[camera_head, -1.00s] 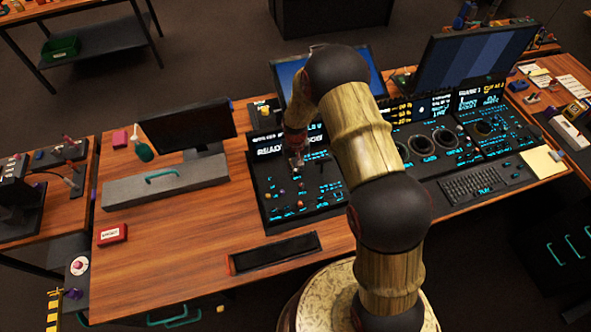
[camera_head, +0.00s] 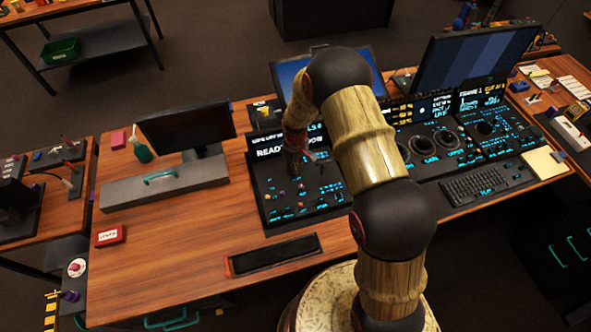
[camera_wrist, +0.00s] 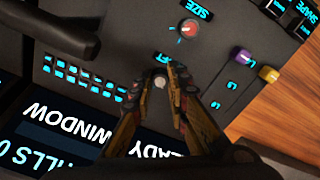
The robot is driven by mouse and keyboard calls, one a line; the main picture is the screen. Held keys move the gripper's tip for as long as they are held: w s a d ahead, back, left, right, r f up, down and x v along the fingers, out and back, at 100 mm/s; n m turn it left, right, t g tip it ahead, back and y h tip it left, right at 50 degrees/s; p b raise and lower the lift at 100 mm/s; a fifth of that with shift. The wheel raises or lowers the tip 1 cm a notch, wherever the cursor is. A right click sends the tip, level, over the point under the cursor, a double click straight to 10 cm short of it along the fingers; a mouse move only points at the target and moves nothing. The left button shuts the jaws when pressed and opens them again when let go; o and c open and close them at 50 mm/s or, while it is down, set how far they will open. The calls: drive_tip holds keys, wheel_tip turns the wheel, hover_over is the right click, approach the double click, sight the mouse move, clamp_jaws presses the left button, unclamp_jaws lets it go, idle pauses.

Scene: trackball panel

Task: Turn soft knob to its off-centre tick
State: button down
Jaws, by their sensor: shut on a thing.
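In the wrist view the soft knob (camera_wrist: 161,80) is a small pale round cap on the dark panel (camera_wrist: 100,30). Its label is partly covered, with only the end letters showing. My gripper (camera_wrist: 161,73) has one finger on each side of this knob and is shut on it. The fingers hide the knob's sides. I cannot make out its pointer or ticks. In the head view my gripper (camera_head: 296,165) is low over the left part of the console, small and dark, and the knob cannot be made out there.
The size knob (camera_wrist: 189,28), with a red top, stands close by. Purple (camera_wrist: 243,56) and yellow (camera_wrist: 270,75) knobs are to the right. A dark bar-like part (camera_wrist: 55,40) rises at the left. A lit display (camera_wrist: 75,125) lies close to the gripper.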

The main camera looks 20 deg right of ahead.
drive_tip(key=shift+w, duration=0.1)
idle(0.3)
drive_tip(key=c, duration=1.8)
unclamp_jaws()
drive_tip(key=shift+c, duration=0.2)
drive_tip(key=shift+o, duration=0.6)
drive_tip(key=shift+r, duration=0.15)
wheel_tip(320, 180, up, 12)
